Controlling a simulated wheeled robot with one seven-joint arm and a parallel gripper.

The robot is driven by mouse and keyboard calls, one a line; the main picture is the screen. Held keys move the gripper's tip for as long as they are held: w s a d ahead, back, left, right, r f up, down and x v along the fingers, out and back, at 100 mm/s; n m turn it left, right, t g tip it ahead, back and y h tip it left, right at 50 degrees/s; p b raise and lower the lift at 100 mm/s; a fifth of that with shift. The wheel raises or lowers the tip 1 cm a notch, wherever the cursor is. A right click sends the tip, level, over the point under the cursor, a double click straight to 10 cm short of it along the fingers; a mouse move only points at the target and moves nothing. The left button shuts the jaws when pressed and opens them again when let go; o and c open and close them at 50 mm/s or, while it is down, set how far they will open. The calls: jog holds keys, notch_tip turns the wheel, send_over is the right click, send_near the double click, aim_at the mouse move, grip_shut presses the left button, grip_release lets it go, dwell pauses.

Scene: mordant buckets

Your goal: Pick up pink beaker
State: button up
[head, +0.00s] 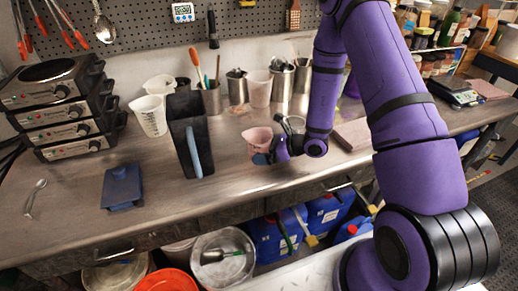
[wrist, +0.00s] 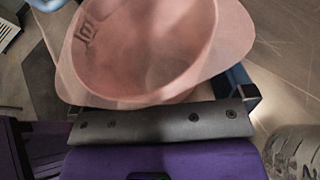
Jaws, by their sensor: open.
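The pink beaker (head: 257,138) stands upright on the steel bench in the head view, right of a dark upright holder. In the wrist view the pink beaker (wrist: 150,50) fills the upper middle, its wide mouth and spout facing the camera. My gripper (head: 262,158) is open at the beaker, low beside it, with a blue finger showing at its front. In the wrist view a blue finger part shows at the beaker's right edge and another at the upper left. The beaker hides much of the fingers, so I cannot tell whether they touch it.
A clear glass vessel (wrist: 295,150) stands close to my gripper at the right. The dark holder (head: 190,132) with a blue handle stands to the left. Metal canisters (head: 282,80) and a pale pinkish beaker (head: 259,89) line the wall. The front bench left of my gripper is fairly clear.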

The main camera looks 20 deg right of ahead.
jog(key=c, duration=0.9)
jog(key=shift+r, duration=0.15)
